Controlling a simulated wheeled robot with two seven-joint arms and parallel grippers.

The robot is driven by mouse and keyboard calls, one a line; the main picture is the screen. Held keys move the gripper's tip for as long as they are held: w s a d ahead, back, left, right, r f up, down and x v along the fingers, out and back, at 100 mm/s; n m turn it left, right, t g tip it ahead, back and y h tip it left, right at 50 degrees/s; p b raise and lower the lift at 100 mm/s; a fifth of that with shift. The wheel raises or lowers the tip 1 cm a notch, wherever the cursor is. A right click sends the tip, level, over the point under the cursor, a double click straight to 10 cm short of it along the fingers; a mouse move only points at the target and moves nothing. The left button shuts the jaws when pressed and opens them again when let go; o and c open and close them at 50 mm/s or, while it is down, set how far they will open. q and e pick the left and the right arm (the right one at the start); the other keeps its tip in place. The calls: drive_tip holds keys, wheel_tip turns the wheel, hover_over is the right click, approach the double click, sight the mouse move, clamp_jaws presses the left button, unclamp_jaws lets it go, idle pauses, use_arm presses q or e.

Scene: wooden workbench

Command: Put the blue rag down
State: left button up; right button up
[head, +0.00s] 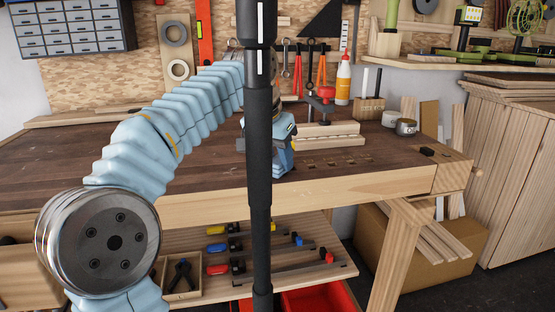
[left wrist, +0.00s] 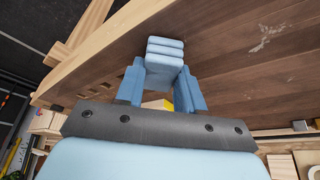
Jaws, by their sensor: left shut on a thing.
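The blue rag (left wrist: 165,50) is a folded, layered light-blue bundle in the left wrist view. My left gripper (left wrist: 161,78) is shut on it, with one blue finger on each side. In the head view my left gripper (head: 285,160) is near the front edge of the wooden workbench (head: 200,170), partly hidden behind a dark upright bar. The rag cannot be clearly told from the gripper there. The rag is over the bench top near its edge; I cannot tell whether it touches the wood. My right gripper is not in view.
A wooden block (head: 325,135), a red-topped clamp (head: 322,100), a glue bottle (head: 343,80) and a metal cup (head: 406,127) stand at the bench's back right. A small black item (head: 427,151) lies near the right corner. The bench's left part is clear.

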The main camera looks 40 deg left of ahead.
use_arm(q)
drive_tip(key=shift+f, duration=0.1)
drive_tip(key=o, duration=0.9)
drive_tip(key=shift+o, duration=0.2)
drive_tip(key=shift+r, duration=0.4)
drive_tip(key=p+v, duration=0.3)
drive_tip(key=v, duration=0.8)
drive_tip(key=shift+s+r+p, duration=0.2)
drive_tip(key=shift+r+p, duration=0.05)
drive_tip(key=shift+p, duration=0.1)
